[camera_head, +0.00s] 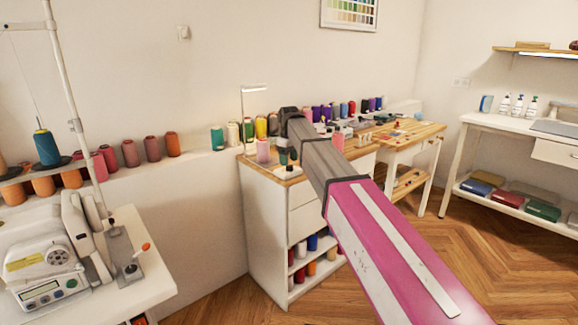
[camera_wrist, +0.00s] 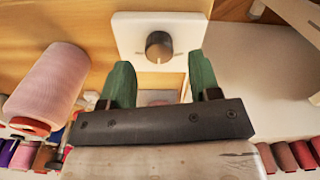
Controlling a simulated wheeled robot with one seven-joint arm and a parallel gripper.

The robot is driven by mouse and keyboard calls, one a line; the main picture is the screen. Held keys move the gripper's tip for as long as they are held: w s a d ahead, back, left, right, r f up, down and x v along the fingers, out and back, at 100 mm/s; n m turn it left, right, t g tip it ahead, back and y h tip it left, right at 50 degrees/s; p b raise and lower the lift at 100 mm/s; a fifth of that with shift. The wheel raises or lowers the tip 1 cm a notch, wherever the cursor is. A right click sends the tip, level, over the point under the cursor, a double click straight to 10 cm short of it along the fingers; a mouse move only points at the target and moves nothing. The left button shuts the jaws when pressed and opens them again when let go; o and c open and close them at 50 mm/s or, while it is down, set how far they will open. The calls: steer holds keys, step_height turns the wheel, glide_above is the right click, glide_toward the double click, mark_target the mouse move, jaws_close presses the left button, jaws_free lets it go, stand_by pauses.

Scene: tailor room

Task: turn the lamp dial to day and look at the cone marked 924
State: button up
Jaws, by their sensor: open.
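The lamp dial (camera_wrist: 158,46) is a dark round knob with a pale pointer line, on a white square plate (camera_wrist: 128,26). Its markings are too small to read. My gripper (camera_wrist: 162,80) is open and empty, its two green fingers pointing toward the dial, one to each side of it and apart from it. In the head view my gripper (camera_head: 288,156) is above the cabinet top, over the dial plate (camera_head: 291,171). A pink thread cone (camera_wrist: 48,85) lies left of the fingers in the wrist view; it stands on the cabinet in the head view (camera_head: 263,150). No number 924 is readable.
A slim white lamp (camera_head: 254,89) stands at the cabinet's back left. Several coloured cones (camera_head: 218,138) line the wall ledge behind. A wooden table (camera_head: 408,133) adjoins on the right. A sewing machine (camera_head: 45,265) stands at the left. Floor (camera_head: 470,255) is clear at right.

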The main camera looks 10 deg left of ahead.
mark_target(290, 168)
steer(key=shift+f, duration=1.4)
steer(key=c, duration=0.9)
steer(key=shift+m, duration=0.4)
steer(key=m, duration=0.4)
steer(key=shift+w+m, duration=0.1)
steer(key=shift+m, duration=0.2)
steer(key=m, duration=0.5)
steer(key=shift+d, duration=0.1)
steer(key=shift+m, duration=0.3)
